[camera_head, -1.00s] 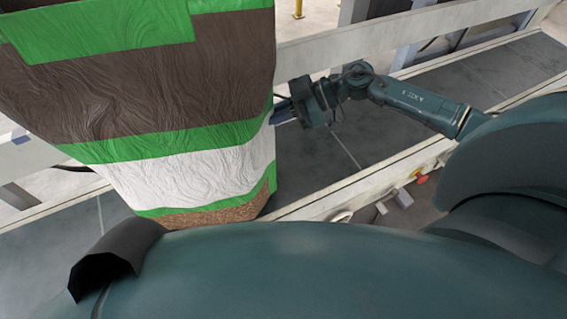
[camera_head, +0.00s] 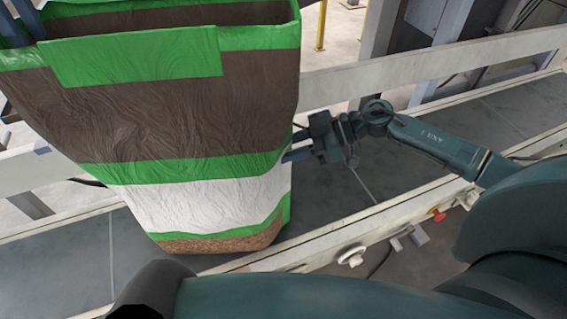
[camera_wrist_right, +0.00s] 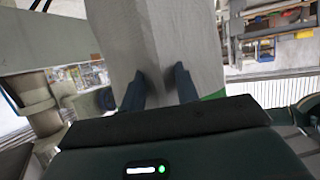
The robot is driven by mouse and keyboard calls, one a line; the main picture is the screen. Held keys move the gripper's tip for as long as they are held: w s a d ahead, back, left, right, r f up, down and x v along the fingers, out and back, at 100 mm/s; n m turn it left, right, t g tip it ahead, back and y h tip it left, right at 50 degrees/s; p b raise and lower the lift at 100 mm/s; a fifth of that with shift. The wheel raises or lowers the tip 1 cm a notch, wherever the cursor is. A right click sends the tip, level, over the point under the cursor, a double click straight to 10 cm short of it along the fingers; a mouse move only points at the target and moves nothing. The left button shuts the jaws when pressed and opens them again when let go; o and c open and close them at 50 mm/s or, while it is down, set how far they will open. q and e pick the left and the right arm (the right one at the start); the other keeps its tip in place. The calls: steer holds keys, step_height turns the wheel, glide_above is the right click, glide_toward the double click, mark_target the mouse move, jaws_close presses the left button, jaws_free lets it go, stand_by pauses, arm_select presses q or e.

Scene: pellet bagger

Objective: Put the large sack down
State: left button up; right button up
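The large sack (camera_head: 150,125), brown with green bands, a white stripe and a grainy tan lower end, fills the left of the head view, upright and slightly tilted. Its open top shows at the upper edge. My right gripper (camera_head: 292,147) has its spread fingertips against the sack's right side. In the right wrist view those fingers (camera_wrist_right: 160,88) are apart against the pale sack face (camera_wrist_right: 165,45). My left gripper (camera_head: 30,35) shows two separated blue fingers at the sack's upper left corner; its hand is out of view. Whether the sack's bottom touches the belt cannot be told.
A dark conveyor belt (camera_head: 325,190) runs diagonally beneath the sack, with a pale rail (camera_head: 430,70) behind. A front frame edge with a round knob (camera_head: 350,256) and a red button (camera_head: 437,214) lies nearer me. The belt right of the sack is clear.

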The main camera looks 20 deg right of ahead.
arm_select(q)
step_height(320, 180, up, 4)
steer(key=shift+r, duration=0.3)
arm_select(e)
steer(key=v, duration=1.2)
